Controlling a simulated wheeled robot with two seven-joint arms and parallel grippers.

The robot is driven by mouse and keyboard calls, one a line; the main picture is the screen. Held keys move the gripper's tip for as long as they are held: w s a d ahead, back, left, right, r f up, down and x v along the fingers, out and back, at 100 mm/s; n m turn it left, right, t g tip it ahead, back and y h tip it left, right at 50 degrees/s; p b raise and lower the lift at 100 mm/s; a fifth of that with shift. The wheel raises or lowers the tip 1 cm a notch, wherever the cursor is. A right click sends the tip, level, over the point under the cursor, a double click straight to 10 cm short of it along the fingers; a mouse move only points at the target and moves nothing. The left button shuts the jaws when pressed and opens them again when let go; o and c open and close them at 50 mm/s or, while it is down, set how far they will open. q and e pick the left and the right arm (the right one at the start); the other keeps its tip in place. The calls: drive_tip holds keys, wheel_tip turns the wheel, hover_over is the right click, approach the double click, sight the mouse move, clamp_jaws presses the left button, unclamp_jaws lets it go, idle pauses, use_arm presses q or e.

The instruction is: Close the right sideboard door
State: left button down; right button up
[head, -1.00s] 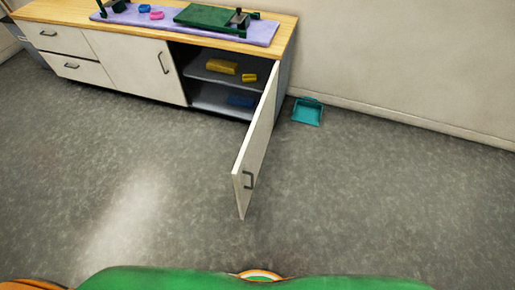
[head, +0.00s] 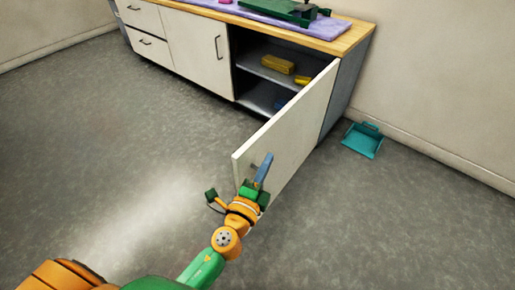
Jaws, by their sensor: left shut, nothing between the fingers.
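The right sideboard door (head: 293,128) stands wide open in the head view, swung out from the right end of the sideboard (head: 347,38). Its outer face is toward the right. My left gripper (head: 265,168) is shut and empty, in front of the door's outer face near its free edge. I cannot tell whether the fingers touch the door. The door handle is mostly hidden by the gripper. My right gripper is not in view.
The open compartment holds yellow items (head: 278,64) and a blue item, partly hidden by the door. The left door (head: 196,45) is closed. A teal dustpan (head: 363,140) lies on the floor right of the sideboard. The floor in front is clear.

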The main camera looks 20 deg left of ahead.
sight(256, 167)
use_arm(q)
drive_tip(key=w+a, duration=0.2)
drive_tip(key=shift+w+a, duration=0.45)
drive_tip(key=shift+a, duration=0.4)
drive_tip(key=shift+a, duration=0.1)
